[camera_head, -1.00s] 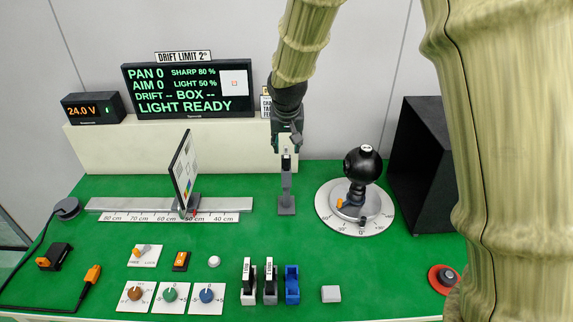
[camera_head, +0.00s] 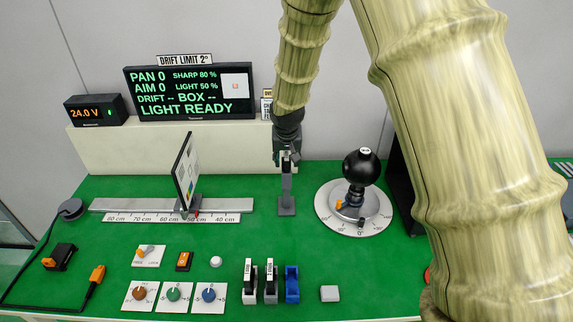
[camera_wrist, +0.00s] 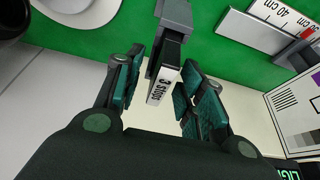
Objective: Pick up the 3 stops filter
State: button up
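The filter labelled "3 stops" (camera_wrist: 165,84) stands upright in a grey post holder (camera_head: 287,192). Its white label and dark top show between my fingers in the wrist view. My gripper (camera_wrist: 160,75) is open, with one teal-padded finger on each side of the filter and a visible gap at both sides. In the head view my gripper (camera_head: 287,156) is over the top of the post and hides most of the filter.
Two other filters (camera_head: 249,272) (camera_head: 270,272) stand in holders beside an empty-looking blue holder (camera_head: 292,287). A target card (camera_head: 186,172) on a ruled rail (camera_head: 228,206) is to the left. A black ball-headed device (camera_head: 361,167) on a round dial is to the right.

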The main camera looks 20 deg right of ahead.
jog(key=shift+w+f, duration=0.15)
jog(key=shift+f, duration=0.2)
jog(key=shift+c, duration=0.3)
grip_shut()
jog(key=shift+r, duration=0.15)
